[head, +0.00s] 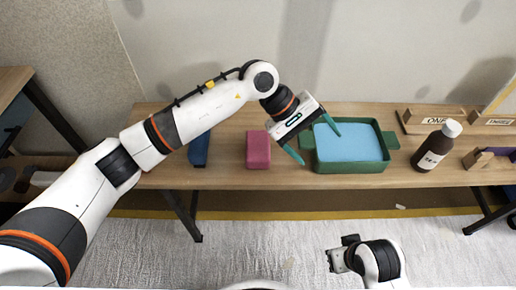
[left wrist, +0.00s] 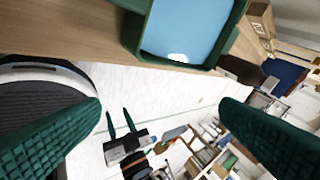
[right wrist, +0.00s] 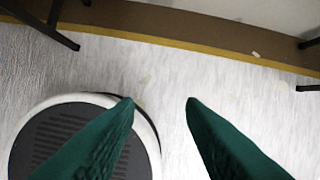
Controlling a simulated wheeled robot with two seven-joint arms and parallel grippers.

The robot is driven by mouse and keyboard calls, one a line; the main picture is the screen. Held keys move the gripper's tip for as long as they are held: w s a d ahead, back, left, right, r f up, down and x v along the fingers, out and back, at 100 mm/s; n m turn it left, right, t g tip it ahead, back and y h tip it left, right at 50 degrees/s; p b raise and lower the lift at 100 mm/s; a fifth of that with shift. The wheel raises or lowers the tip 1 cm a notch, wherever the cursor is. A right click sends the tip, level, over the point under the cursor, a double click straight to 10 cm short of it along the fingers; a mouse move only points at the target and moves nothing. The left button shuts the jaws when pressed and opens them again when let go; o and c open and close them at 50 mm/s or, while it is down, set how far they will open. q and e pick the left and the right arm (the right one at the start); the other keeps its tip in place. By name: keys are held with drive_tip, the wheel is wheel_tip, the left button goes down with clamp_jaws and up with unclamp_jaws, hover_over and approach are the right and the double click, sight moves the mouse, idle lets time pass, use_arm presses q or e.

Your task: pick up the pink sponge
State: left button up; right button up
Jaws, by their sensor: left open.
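The pink sponge (head: 258,150) is a block on the wooden table, left of the green tray. It does not show in either wrist view. My left gripper (head: 321,150) is open and empty, with its green fingers over the left part of the tray, right of the sponge and apart from it. Its spread fingers also show in the left wrist view (left wrist: 160,102). My right gripper (right wrist: 160,101) is open and empty above the floor, in front of the table; it also shows in the left wrist view (left wrist: 120,116).
The green tray (head: 350,168) holds a light blue surface (head: 350,143). A dark blue block (head: 199,150) lies left of the sponge, below my left arm. A brown bottle (head: 433,152) and wooden holders (head: 425,121) stand at the right. The tabletop between blue block and sponge is clear.

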use_arm(q)
drive_tip(key=w+a+f+m+t+y, duration=0.1)
drive_tip(key=w+a+m+y, duration=0.15)
drive_tip(key=a+y, duration=0.2)
drive_tip(key=t+y, duration=0.2)
drive_tip(key=y, duration=0.2)
approach(258, 144)
drive_tip(key=shift+w+a+m, duration=0.2)
drive_tip(key=shift+a+m, duration=0.05)
drive_tip(key=shift+m, duration=0.1)
wheel_tip(258, 144, down, 6)
drive_tip(key=shift+f+b, duration=0.2)
drive_tip(key=shift+b, duration=0.3)
wheel_tip(258, 144, down, 5)
drive_tip(key=shift+s+d+r+b, duration=0.1)
drive_tip(key=shift+b, duration=0.25)
drive_tip(key=c, duration=1.1)
use_arm(e)
drive_tip(key=shift+v, duration=1.25)
